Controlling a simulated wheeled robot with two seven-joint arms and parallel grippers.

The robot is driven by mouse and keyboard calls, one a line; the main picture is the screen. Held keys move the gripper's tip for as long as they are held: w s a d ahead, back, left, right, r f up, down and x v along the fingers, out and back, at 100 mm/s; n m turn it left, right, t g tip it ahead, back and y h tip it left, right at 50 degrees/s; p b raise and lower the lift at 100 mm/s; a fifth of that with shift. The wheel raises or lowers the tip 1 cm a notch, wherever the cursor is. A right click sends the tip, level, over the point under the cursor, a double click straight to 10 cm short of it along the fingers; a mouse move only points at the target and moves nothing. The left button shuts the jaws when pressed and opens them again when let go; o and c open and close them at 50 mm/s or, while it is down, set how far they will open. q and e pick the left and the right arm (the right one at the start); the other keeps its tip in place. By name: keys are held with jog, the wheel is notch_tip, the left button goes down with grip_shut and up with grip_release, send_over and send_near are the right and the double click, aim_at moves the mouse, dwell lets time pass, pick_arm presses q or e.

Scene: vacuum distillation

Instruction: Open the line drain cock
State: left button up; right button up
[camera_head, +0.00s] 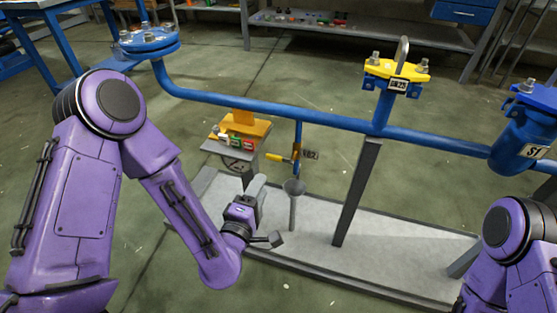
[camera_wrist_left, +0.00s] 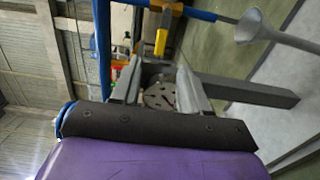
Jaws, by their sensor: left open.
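The line drain cock has a yellow lever (camera_head: 278,157) on a thin blue drain pipe (camera_head: 298,135) that hangs from the blue main line. A tag (camera_head: 310,155) sits beside it. The lever points left, roughly level. A grey funnel (camera_head: 294,188) stands below the cock. My left gripper (camera_head: 268,211) is open and empty, lower than the lever and left of the funnel. In the left wrist view the yellow lever (camera_wrist_left: 161,42) shows just beyond the open fingers of the left gripper (camera_wrist_left: 158,75), apart from them. My right gripper is out of view.
A small stand (camera_head: 232,153) with a yellow block and coloured pieces is left of the cock. A grey post (camera_head: 357,190) supports the blue main line (camera_head: 250,111) at right. The grey base tray (camera_head: 325,250) is mostly bare.

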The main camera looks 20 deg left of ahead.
aim_at(273, 159)
pick_arm(q)
jog(key=w+b, duration=0.1)
jog(key=w, duration=0.8)
jog(key=shift+w, duration=0.4)
